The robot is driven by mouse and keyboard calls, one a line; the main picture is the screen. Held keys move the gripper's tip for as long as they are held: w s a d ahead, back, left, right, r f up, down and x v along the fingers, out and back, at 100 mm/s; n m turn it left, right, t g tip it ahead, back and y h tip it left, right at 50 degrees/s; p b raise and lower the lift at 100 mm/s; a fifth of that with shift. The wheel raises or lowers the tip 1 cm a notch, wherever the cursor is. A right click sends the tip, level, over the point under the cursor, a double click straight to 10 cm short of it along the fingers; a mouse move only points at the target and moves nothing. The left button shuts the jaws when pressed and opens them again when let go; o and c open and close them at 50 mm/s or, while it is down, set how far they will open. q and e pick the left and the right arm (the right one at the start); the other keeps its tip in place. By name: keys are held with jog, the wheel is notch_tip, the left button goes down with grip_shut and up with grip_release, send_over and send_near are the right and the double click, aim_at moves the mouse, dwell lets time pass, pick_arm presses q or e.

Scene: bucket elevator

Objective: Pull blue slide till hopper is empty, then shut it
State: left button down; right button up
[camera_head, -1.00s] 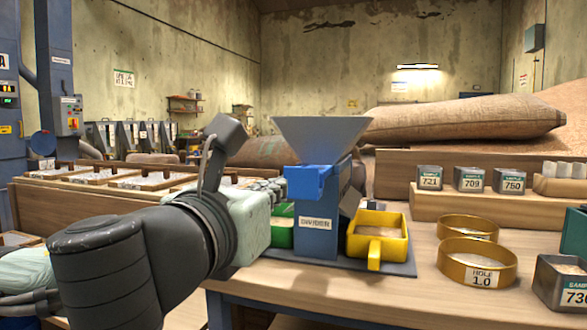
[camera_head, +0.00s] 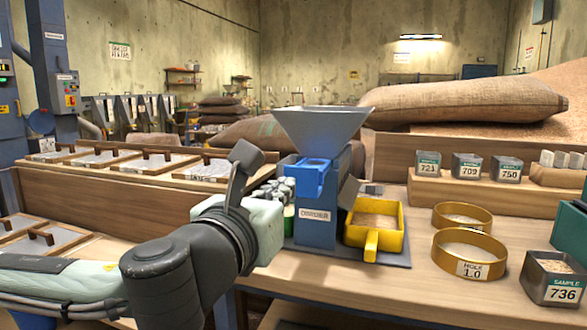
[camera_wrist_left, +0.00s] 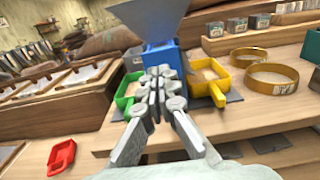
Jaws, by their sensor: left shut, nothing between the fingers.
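The divider (camera_head: 316,225) is a blue box with a grey metal hopper (camera_head: 320,128) on top; I cannot see into the hopper. The bright blue slide (camera_head: 312,172) sits at its upper front under the hopper. A yellow pan (camera_head: 371,232) with grain in it stands at its right. A green pan (camera_wrist_left: 122,98) stands at its left, mostly hidden by my arm in the head view. My left gripper (camera_head: 281,190) is shut and empty in front of the divider's left side; its closed fingers (camera_wrist_left: 160,82) cover the divider's front in the wrist view. My right gripper is not in view.
Two yellow sieve rings (camera_head: 468,254) and a sample tin (camera_head: 553,280) stand on the right of the bench. More tins (camera_head: 468,166) sit on a raised wooden shelf behind. A red pan (camera_wrist_left: 62,157) lies at lower left in the wrist view. Trays (camera_head: 100,158) line the left.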

aim_at(299, 172)
pick_arm(q)
jog(key=x, duration=0.6)
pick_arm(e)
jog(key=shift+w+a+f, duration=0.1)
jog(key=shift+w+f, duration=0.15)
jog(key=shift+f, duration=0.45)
pick_arm(q)
jog(key=shift+a, duration=0.1)
